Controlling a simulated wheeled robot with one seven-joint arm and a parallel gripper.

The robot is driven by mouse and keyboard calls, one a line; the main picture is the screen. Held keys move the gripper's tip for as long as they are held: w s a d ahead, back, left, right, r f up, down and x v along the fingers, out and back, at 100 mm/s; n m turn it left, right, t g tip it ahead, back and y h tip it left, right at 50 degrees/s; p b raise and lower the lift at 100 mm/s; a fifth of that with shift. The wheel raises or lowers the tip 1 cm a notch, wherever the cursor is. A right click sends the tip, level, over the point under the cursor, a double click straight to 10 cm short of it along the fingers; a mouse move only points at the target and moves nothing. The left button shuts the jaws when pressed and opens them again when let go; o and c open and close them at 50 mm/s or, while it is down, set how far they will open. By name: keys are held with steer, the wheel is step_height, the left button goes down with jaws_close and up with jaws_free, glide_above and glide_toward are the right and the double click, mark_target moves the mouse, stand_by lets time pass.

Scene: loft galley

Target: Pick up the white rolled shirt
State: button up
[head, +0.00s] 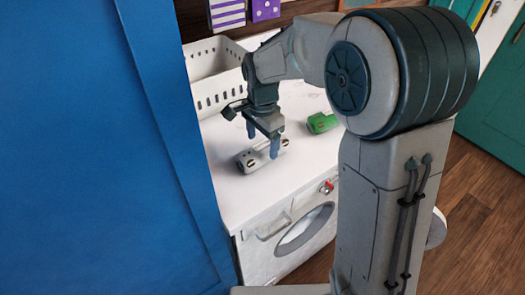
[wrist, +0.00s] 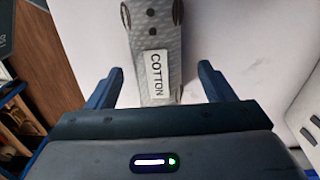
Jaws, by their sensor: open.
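The white rolled shirt (head: 247,161) is a pale grey-white bundle with dark spots, lying on the white washing machine top. In the wrist view the shirt (wrist: 158,45) bears a white label reading COTTON and lies lengthwise between the two fingers. My gripper (head: 263,139) is open and points down over the shirt. In the wrist view my gripper (wrist: 157,80) has a finger on each side of the shirt, with gaps on both sides. Its fingers partly cover the shirt in the head view, and the palm cuts off its near end in the wrist view.
The washing machine (head: 300,238) has a clear white top in front of the shirt. A green bundle (head: 322,122) lies to the right behind it. A white perforated basket (head: 212,88) stands at the back left. A large blue panel (head: 90,150) fills the left side.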

mark_target(263, 145)
step_height(263, 145, down, 3)
steer(key=shift+s+d+f, duration=0.1)
steer(key=c, duration=1.1)
